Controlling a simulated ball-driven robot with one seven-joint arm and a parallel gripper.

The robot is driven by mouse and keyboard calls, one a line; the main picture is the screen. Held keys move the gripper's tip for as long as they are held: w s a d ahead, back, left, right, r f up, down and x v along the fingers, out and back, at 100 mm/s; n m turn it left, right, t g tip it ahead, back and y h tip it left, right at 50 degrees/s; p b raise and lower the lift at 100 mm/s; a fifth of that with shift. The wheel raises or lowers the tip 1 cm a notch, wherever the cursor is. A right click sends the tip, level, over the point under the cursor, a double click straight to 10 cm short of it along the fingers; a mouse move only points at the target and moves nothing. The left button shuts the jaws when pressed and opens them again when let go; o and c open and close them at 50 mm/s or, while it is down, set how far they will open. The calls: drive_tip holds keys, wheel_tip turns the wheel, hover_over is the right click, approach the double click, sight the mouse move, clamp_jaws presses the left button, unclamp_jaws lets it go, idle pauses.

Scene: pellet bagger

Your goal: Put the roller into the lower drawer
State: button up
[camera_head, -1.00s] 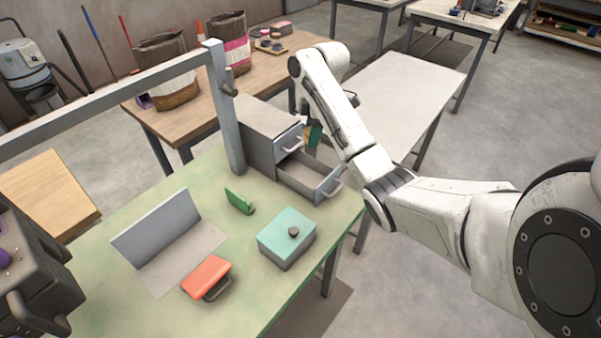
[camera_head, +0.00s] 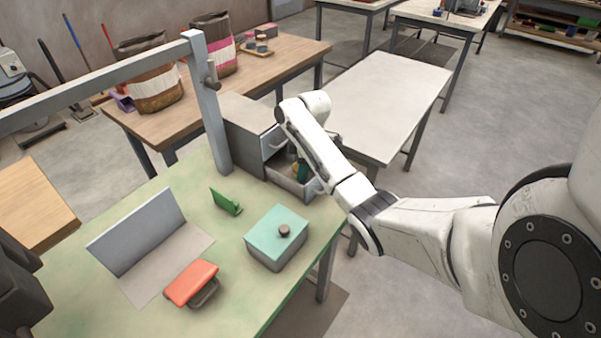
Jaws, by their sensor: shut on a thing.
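The lower drawer (camera_head: 291,183) of the grey cabinet is pulled open at the back edge of the green table. My gripper (camera_head: 303,162) is over the open drawer, largely hidden behind my forearm. It is shut on the roller (camera_head: 302,174), which shows as a small dark green and tan piece beside my arm. The roller's lower end appears down at the drawer opening. I cannot tell whether it touches the drawer floor.
The upper drawer (camera_head: 273,142) sits above the lower one. A teal-lidded box (camera_head: 277,237), a green item (camera_head: 226,202) and a red-topped item (camera_head: 191,283) stand on the table (camera_head: 222,265). A grey post (camera_head: 208,110) rises left of the cabinet.

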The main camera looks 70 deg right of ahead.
drive_tip(key=shift+f, duration=1.25)
drive_tip(key=shift+f, duration=0.2)
drive_tip(key=o, duration=1.1)
drive_tip(key=shift+o, duration=0.2)
drive_tip(key=r, duration=0.4)
drive_tip(key=s+r, duration=0.1)
drive_tip(key=r, duration=0.3)
drive_tip(key=d+r, duration=0.1)
drive_tip(key=r, duration=0.3)
drive_tip(key=shift+s+r, duration=0.15)
drive_tip(key=shift+s, duration=0.1)
